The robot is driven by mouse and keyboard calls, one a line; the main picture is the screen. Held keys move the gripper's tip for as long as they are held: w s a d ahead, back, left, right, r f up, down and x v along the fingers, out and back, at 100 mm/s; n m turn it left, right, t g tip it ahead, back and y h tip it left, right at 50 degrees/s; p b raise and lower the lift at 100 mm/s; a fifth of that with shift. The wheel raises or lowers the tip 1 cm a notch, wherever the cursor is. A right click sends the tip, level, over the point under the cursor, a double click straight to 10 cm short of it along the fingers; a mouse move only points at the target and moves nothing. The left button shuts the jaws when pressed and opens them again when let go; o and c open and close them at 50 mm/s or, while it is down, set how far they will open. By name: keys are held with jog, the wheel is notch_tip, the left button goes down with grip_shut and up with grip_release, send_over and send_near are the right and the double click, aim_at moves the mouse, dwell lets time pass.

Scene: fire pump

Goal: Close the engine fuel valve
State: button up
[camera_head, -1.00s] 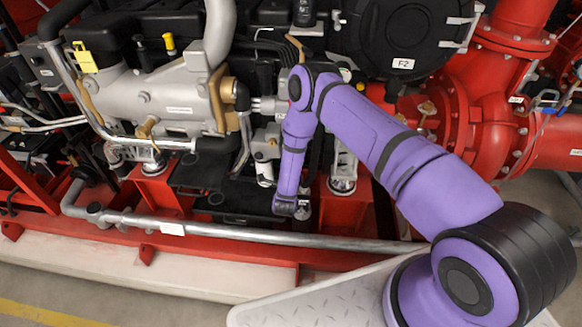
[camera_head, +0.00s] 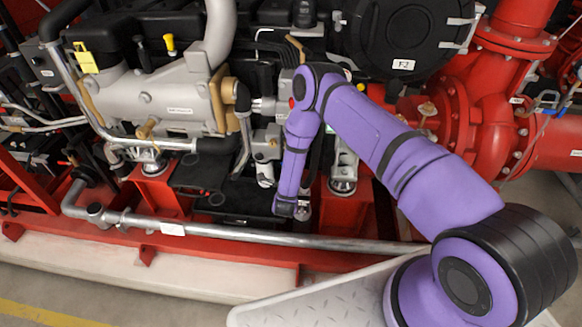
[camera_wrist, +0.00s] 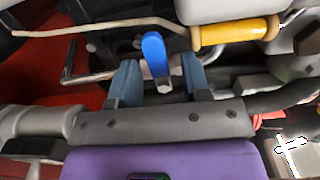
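A blue lever handle (camera_wrist: 155,55), which looks like the fuel valve's handle, stands upright in the wrist view. My gripper (camera_wrist: 161,78) is open, with one blue-grey finger on each side of the handle. The handle shows between the fingers, with visible gaps on both sides. I cannot tell how deep it sits between them. A grey metal piece (camera_wrist: 164,87) shows at the handle's lower end. In the head view my purple arm reaches down in front of the engine, and neither the fingers nor the blue handle can be made out.
A yellow cylindrical part (camera_wrist: 235,31) with a thin pale rod lies just beyond the fingers. In the head view the grey engine (camera_head: 170,98) stands behind the arm, red pump piping (camera_head: 490,110) is at right, and a long metal pipe (camera_head: 270,238) runs along the red base.

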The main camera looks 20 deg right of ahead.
jog(key=v, duration=1)
jog(key=shift+s+a, duration=0.15)
jog(key=shift+s, duration=0.2)
